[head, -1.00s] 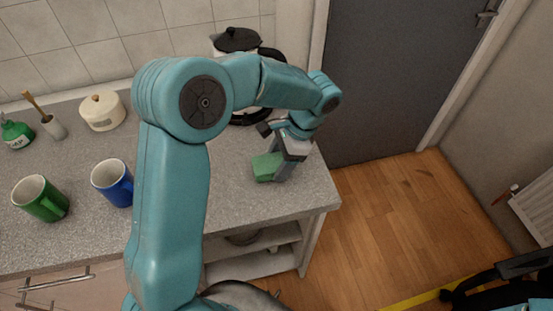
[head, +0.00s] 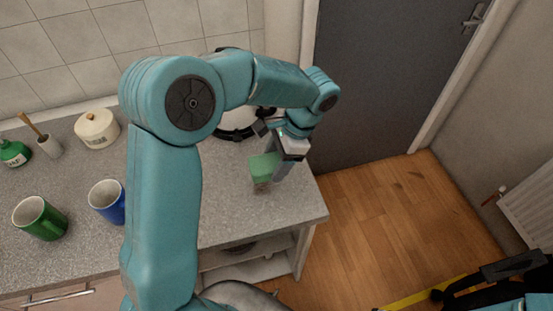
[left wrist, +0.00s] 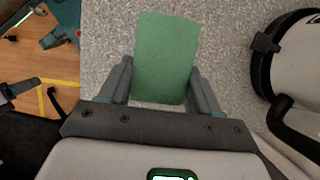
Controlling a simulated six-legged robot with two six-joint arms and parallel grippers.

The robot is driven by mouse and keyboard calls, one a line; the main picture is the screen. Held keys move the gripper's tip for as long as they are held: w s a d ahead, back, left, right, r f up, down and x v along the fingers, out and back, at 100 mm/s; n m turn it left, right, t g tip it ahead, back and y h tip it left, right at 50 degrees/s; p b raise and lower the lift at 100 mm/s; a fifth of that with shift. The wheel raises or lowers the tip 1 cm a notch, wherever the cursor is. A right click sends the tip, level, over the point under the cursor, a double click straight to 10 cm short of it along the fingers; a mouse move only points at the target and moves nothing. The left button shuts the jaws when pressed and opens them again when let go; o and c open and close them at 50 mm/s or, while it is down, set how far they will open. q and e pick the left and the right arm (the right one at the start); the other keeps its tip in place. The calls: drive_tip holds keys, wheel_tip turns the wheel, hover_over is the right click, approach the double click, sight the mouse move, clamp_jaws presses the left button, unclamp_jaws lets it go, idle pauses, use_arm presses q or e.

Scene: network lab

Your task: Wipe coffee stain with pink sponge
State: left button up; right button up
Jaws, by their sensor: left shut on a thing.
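The only sponge I see is green, not pink. My left gripper (head: 279,172) is shut on the green sponge (head: 262,166), at the right end of the grey counter (head: 225,208). In the left wrist view the sponge (left wrist: 166,58) stands between the two fingers (left wrist: 165,88). A small brownish patch (head: 262,186) shows just below the sponge; I cannot tell whether it is a stain or the sponge's underside. Whether the sponge touches the counter is unclear. Part of my right arm and its dark gripper (head: 480,283) show at the lower right, off the counter; its jaw state is unclear.
A kettle (head: 236,122), partly hidden by my left arm, stands behind the sponge. A blue mug (head: 106,203), green mug (head: 40,219), lidded white pot (head: 97,129) and green bottle (head: 14,154) stand left. The counter ends just right of the sponge.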

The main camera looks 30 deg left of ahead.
use_arm(q)
wheel_tip(320, 180, up, 2)
drive_tip(key=shift+r+p, duration=0.1)
drive_tip(key=shift+p, duration=0.5)
